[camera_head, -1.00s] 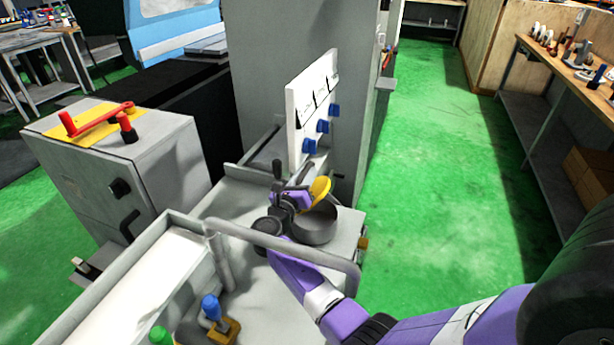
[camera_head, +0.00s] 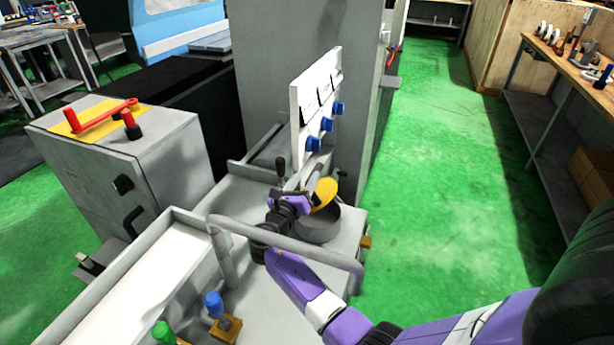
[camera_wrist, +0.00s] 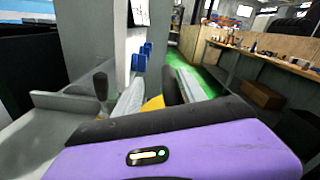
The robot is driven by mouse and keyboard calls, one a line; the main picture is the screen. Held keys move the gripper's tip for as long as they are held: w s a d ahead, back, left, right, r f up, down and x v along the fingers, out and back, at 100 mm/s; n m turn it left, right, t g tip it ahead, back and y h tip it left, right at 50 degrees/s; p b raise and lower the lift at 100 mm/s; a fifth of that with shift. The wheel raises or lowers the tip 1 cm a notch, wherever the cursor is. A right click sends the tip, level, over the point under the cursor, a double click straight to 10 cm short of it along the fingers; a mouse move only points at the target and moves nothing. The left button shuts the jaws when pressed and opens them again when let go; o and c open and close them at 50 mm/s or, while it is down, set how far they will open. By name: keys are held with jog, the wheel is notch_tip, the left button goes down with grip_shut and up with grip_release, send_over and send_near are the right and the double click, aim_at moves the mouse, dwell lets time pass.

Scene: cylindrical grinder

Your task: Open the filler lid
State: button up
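The yellow filler lid (camera_head: 325,194) stands tilted up at the rim of the round grey filler pot (camera_head: 318,228) on the machine's table. The pot's mouth is partly uncovered. My gripper (camera_head: 312,178) is at the lid's upper left, with a pale finger close beside or behind it; contact cannot be told. In the wrist view, my gripper (camera_wrist: 153,92) has its fingers apart, with a small part of the yellow lid (camera_wrist: 153,104) between them. The gripper's own body hides most of the lid and the pot there.
A white panel with blue knobs (camera_head: 326,124) stands just behind the lid. A grey tubular rail (camera_head: 290,241) crosses in front of the pot. A black-knobbed lever (camera_head: 281,167) is left of the gripper. Green floor (camera_head: 430,180) is clear to the right.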

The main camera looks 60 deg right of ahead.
jog(key=a, duration=0.5)
jog(key=shift+a+f, duration=0.2)
jog(key=shift+a, duration=0.05)
